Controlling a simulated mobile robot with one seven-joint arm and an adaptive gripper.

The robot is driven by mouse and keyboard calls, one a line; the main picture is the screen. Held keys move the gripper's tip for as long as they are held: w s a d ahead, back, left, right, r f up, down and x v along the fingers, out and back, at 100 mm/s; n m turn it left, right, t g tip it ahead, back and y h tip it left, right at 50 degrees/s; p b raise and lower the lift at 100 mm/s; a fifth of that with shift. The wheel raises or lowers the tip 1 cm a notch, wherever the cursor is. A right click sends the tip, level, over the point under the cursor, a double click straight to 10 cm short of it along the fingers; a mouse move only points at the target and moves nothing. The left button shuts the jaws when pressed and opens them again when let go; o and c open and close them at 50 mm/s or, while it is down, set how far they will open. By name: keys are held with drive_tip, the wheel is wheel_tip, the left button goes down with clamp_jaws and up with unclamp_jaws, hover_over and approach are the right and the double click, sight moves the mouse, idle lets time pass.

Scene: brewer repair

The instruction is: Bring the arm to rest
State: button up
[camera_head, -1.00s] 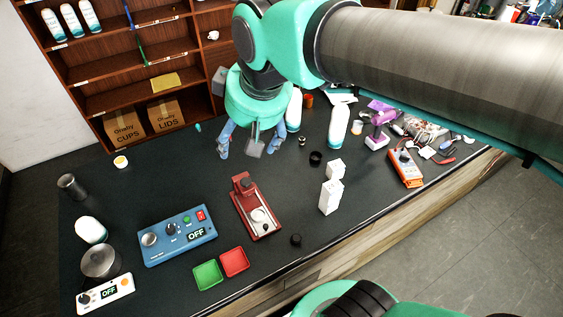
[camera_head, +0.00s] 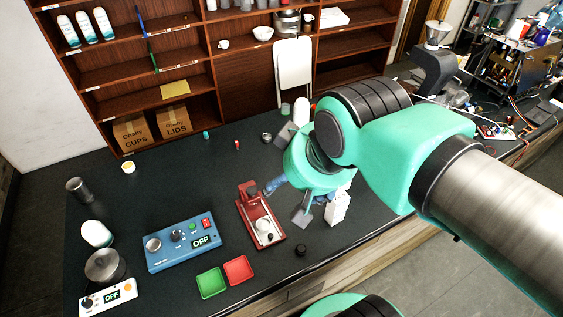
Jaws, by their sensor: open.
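My gripper (camera_head: 285,201) hangs from the turquoise arm above the dark counter (camera_head: 150,280), just right of the red device (camera_head: 259,217). Its fingers are spread apart and I see nothing between them. One finger overlaps the red device's upper part in the picture; I cannot tell whether they touch. The arm reaches in from the right edge and hides much of the counter's right half.
White boxes (camera_head: 338,209) stand close behind the gripper, partly hidden. A blue control box (camera_head: 183,243) reading OFF, a green tray (camera_head: 211,283) and a red tray (camera_head: 238,270) lie at the left. A small black knob (camera_head: 301,250) lies near the front edge. Shelves stand behind.

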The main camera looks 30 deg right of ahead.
wheel_tip(320, 180, down, 13)
drive_tip(key=b, duration=1.3)
drive_tip(key=o, duration=0.6)
